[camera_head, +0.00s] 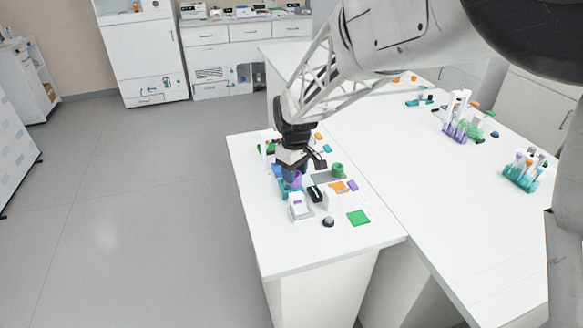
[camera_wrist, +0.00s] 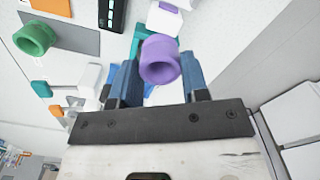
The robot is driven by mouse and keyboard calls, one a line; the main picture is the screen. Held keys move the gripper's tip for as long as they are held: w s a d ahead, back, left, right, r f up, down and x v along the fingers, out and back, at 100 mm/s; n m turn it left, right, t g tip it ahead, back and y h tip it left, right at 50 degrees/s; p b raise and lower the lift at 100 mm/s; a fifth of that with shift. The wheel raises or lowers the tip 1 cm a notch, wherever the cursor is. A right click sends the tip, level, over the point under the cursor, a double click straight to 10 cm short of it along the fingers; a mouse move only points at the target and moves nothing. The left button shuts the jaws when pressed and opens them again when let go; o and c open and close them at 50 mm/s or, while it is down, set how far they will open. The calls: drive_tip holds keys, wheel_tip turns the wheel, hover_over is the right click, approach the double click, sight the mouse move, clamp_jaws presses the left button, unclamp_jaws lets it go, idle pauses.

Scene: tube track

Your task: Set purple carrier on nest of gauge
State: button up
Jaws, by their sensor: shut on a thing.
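The purple carrier (camera_wrist: 160,60), a round cup-like piece with a hollow opening, is between the two blue fingers of my gripper (camera_wrist: 158,74), which is shut on it. In the head view my gripper (camera_head: 296,174) points down over the left part of the near table, and the purple carrier (camera_head: 293,181) shows below it. A teal piece (camera_head: 290,193) lies just under the carrier there; it shows beside the carrier in the wrist view (camera_wrist: 139,42). I cannot tell for sure which piece is the gauge. Its nest is not clearly visible, and contact below the carrier is unclear.
A white device (camera_head: 299,207), a black device (camera_head: 315,194) and a dark knob (camera_head: 328,222) stand close by. A green cup (camera_head: 337,169) is on a grey plate. The table's near end is clear.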

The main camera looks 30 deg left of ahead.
drive_tip(key=s+d, duration=0.4)
drive_tip(key=shift+s+d+r, duration=0.15)
drive_tip(key=shift+r, duration=0.25)
drive_tip(key=shift+f, duration=0.2)
drive_tip(key=shift+f, duration=2.65)
drive_tip(key=shift+f, duration=0.15)
drive_tip(key=o, duration=0.9)
drive_tip(key=shift+c, duration=0.2)
